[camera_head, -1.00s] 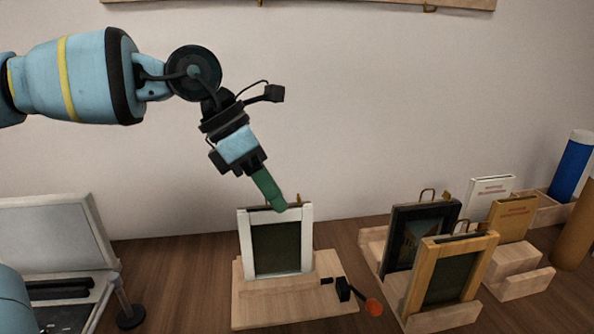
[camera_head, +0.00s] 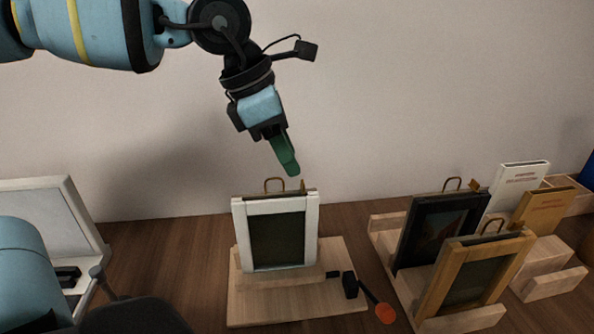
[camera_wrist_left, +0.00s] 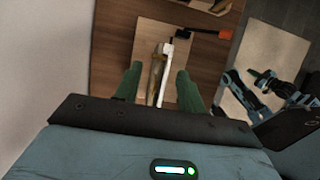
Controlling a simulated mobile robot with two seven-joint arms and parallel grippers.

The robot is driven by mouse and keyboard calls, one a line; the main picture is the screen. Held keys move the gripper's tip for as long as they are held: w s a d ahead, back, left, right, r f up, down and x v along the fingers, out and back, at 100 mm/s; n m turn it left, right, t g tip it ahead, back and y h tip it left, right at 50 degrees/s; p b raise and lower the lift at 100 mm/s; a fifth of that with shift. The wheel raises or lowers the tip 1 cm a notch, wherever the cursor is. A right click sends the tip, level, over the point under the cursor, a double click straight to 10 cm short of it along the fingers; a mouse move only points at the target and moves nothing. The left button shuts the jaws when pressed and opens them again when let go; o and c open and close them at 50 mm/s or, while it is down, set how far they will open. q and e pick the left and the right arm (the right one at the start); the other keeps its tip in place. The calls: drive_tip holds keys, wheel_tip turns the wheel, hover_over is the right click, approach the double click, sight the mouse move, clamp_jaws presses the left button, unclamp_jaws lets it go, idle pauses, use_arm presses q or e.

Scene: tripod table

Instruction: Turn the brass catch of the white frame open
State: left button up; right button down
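The white frame (camera_head: 240,235) stands upright on a pale wooden base (camera_head: 250,305) in the head view. Its brass catch (camera_head: 303,186) sticks up at the right of the top edge, beside a brass hanging loop (camera_head: 274,182). My left gripper (camera_head: 290,172) hangs just above the catch, apart from it, fingers pointing down. In the left wrist view the green fingers (camera_wrist_left: 158,88) are spread, and the white frame (camera_wrist_left: 167,72) shows edge-on in the gap between them. The catch is hard to make out there.
A tool with a black head (camera_head: 350,285) and orange end lies at the base's right. A black frame (camera_head: 405,235) and a wooden frame (camera_head: 435,275) stand in a rack further right. A white-lidded case (camera_head: 45,215) stands at the left. The wall is close behind.

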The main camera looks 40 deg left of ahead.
sight(302, 182)
use_arm(q)
drive_tip(key=shift+x, duration=2.25)
clamp_jaws()
